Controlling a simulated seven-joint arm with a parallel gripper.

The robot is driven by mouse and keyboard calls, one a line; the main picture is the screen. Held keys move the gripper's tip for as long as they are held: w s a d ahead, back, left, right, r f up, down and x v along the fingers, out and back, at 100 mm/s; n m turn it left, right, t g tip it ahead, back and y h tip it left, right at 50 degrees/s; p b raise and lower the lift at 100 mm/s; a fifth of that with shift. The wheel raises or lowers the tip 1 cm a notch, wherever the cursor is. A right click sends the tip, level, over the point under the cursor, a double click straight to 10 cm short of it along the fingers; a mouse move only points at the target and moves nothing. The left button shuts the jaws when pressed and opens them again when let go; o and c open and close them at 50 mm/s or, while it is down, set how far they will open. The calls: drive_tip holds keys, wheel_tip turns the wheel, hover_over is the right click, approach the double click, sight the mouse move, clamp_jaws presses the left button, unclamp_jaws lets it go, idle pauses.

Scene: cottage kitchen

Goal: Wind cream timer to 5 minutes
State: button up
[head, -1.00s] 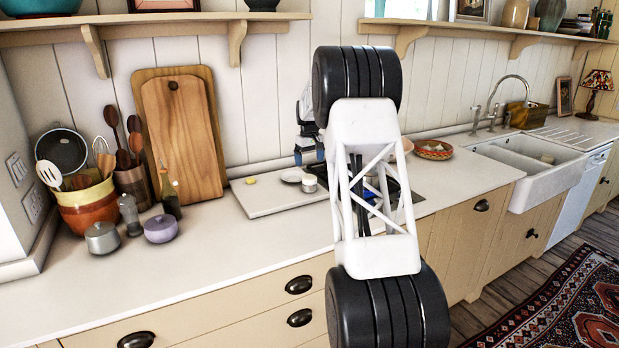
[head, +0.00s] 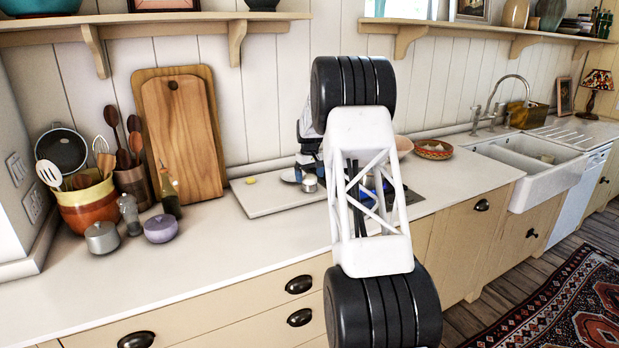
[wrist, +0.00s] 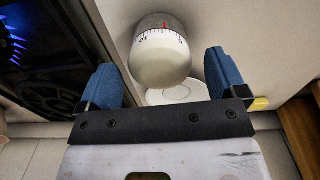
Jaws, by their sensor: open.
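In the head view the timer (head: 309,184) stands on the white board. My gripper (wrist: 162,76) is open, its two blue fingers on either side of the timer in the wrist view, with visible gaps. In the head view the gripper (head: 308,163) is just above and behind the timer, partly hidden by my arm.
A white saucer (wrist: 178,94) lies beyond the timer, and a small yellow piece (head: 250,180) lies further left on the white board (head: 262,200). A dark hob with blue lights (wrist: 35,55) is beside the timer.

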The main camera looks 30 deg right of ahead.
sight(309, 176)
drive_tip(key=shift+f, duration=0.4)
drive_tip(key=c, duration=0.9)
drive_tip(key=shift+c, duration=0.2)
drive_tip(key=shift+m, duration=0.5)
drive_tip(key=o, duration=0.9)
drive_tip(key=shift+o, duration=0.2)
drive_tip(key=shift+r, duration=0.15)
drive_tip(key=shift+r, duration=3.8)
